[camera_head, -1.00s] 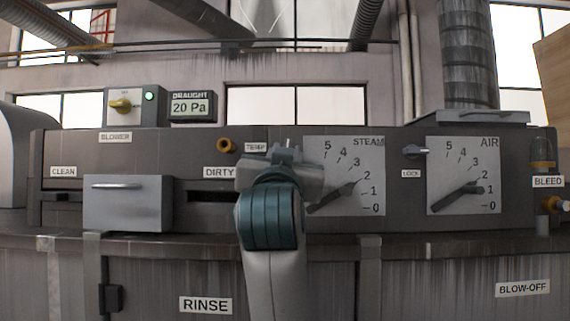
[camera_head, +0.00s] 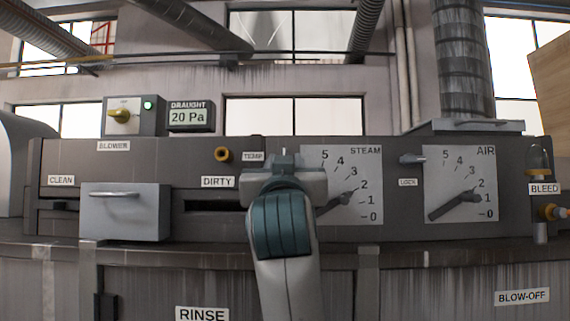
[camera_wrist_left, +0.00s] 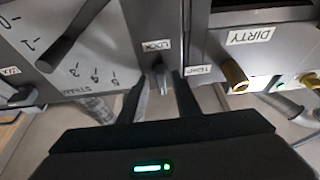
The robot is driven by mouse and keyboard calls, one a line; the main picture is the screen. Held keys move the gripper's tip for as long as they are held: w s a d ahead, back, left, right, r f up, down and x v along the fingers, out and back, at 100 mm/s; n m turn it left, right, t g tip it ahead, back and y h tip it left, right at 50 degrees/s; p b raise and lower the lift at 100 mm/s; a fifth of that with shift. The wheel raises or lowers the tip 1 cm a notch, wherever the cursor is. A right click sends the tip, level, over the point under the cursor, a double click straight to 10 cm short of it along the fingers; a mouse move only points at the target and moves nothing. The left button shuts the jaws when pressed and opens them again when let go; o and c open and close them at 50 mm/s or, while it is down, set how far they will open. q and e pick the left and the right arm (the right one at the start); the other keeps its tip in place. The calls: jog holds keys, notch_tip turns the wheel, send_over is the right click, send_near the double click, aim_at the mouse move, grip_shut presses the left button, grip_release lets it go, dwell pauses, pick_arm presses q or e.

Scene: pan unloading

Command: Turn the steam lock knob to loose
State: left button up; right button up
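The steam lock knob (camera_wrist_left: 159,76) is a small grey lever beside the LOCK label (camera_wrist_left: 157,45) in the left wrist view, between the steam dial and the TEMP label. My left gripper (camera_wrist_left: 161,82) is open, with one dark finger on each side of the knob. Small gaps seem to show between fingers and knob. In the head view my left gripper (camera_head: 284,158) is in front of the panel at the left edge of the STEAM dial (camera_head: 365,205) and hides the steam lock knob. The steam pointer sits between 1 and 2. My right gripper is not in view.
The AIR dial (camera_head: 465,165) and its own lock knob (camera_head: 411,160) are to the right. A brass TEMP fitting (camera_head: 221,154), also in the wrist view (camera_wrist_left: 235,75), is close by. A grey drawer (camera_head: 124,213) juts out at left. A ledge (camera_head: 400,255) runs below.

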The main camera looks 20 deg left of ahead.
pick_arm(q)
jog(key=shift+a, duration=0.1)
